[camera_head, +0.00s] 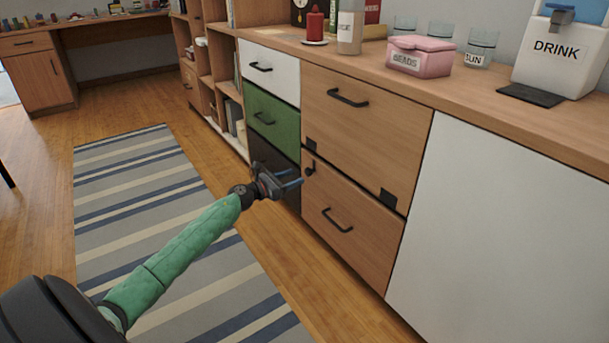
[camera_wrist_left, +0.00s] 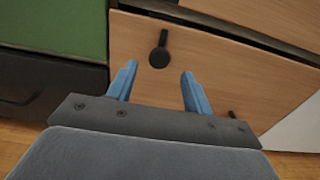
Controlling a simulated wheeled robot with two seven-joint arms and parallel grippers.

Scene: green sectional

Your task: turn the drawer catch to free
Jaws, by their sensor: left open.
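The drawer catch (camera_head: 310,169) is a small dark lever with a round end, on the upper left of the lower wooden drawer front (camera_head: 340,214). In the left wrist view the catch (camera_wrist_left: 160,52) stands nearly upright, its round end low and its narrow arm pointing up. My left gripper (camera_head: 293,179) is open, its blue fingers pointing at the drawer front just left of the catch. In the left wrist view the gripper (camera_wrist_left: 158,86) has its fingertips spread to either side below the catch, with nothing between them. My right gripper is not in view.
A black bar handle (camera_head: 337,221) sits lower on the same drawer. Dark plates (camera_head: 388,198) mark the seam with the upper wooden drawer (camera_head: 365,120). Green and black drawers adjoin on the left. The striped rug (camera_head: 150,190) and floor are clear.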

